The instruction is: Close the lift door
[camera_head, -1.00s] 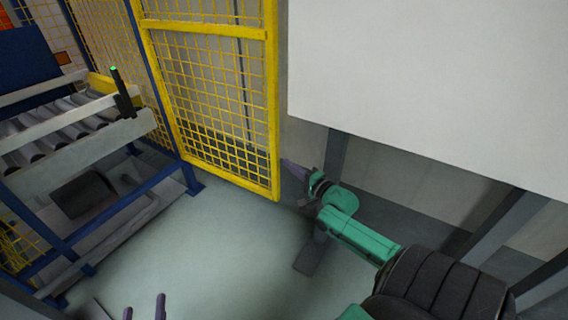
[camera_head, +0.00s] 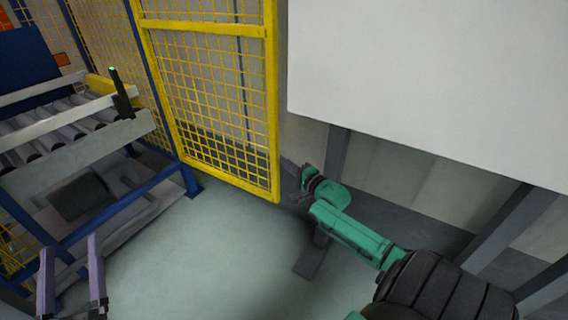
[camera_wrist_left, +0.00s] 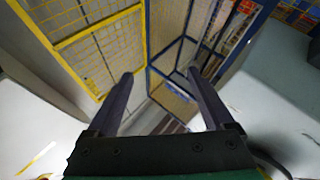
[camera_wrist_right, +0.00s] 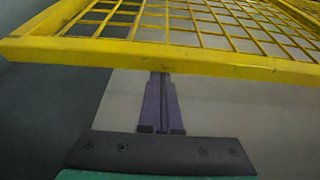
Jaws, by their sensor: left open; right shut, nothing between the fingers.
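The lift door is a yellow framed mesh panel (camera_head: 215,105), standing swung open from a blue post in the middle of the head view. My right gripper (camera_head: 284,162) is shut and empty at the door's free edge, by its lower right corner. In the right wrist view the shut fingers (camera_wrist_right: 161,80) point at the yellow door frame (camera_wrist_right: 190,60) and reach just below it; I cannot tell whether they touch. My left gripper (camera_head: 72,245) is open and empty at the lower left. In the left wrist view its fingers (camera_wrist_left: 160,85) point toward the door (camera_wrist_left: 100,40) and the lift frame.
A roller conveyor (camera_head: 70,135) on a blue frame stands at the left, inside the mesh enclosure. A large white panel (camera_head: 430,80) fills the upper right, with grey posts (camera_head: 337,155) below it. The floor (camera_head: 220,250) before the door is clear.

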